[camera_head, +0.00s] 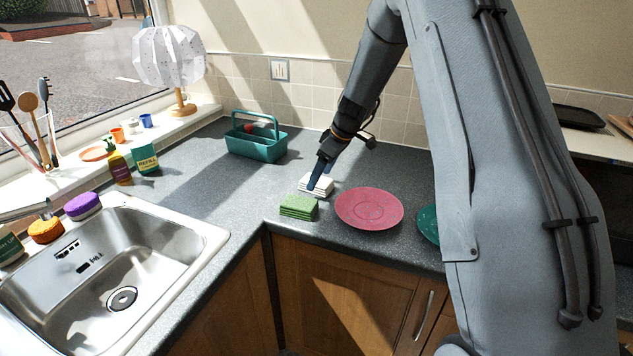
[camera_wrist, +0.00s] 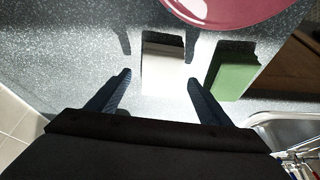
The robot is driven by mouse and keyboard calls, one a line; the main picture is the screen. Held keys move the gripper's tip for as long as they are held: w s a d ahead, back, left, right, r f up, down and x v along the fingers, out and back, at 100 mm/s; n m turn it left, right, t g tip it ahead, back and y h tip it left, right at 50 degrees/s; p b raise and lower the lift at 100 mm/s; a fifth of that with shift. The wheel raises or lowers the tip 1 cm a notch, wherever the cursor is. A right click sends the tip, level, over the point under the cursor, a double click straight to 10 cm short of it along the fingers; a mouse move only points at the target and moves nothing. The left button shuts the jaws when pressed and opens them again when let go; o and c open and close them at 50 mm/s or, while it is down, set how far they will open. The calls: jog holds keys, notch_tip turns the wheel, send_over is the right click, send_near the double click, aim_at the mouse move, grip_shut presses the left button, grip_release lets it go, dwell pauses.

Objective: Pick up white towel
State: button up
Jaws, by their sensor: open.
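The white towel (camera_head: 318,186) is a small folded stack on the grey counter, just behind a folded green towel (camera_head: 298,207). In the wrist view the white towel (camera_wrist: 163,62) lies ahead of the fingertips, with the green towel (camera_wrist: 232,76) to its right. My gripper (camera_head: 318,178) comes down from above at the white towel and hides part of it in the head view. In the wrist view my gripper (camera_wrist: 158,76) is open, with its two fingers spread wide and nothing between them. Whether a finger touches the towel, I cannot tell.
A red plate (camera_head: 369,208) lies right of the towels, with a teal plate (camera_head: 429,224) partly hidden behind my arm. A teal caddy (camera_head: 256,140) stands at the back. The sink (camera_head: 110,262) is at left.

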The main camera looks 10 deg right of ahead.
jog(key=shift+p+x, duration=0.35)
jog(key=shift+x, duration=0.9)
jog(key=shift+f+b, duration=0.15)
jog(key=shift+b, duration=0.15)
jog(key=shift+c, duration=0.2)
jog(key=c, duration=1.1)
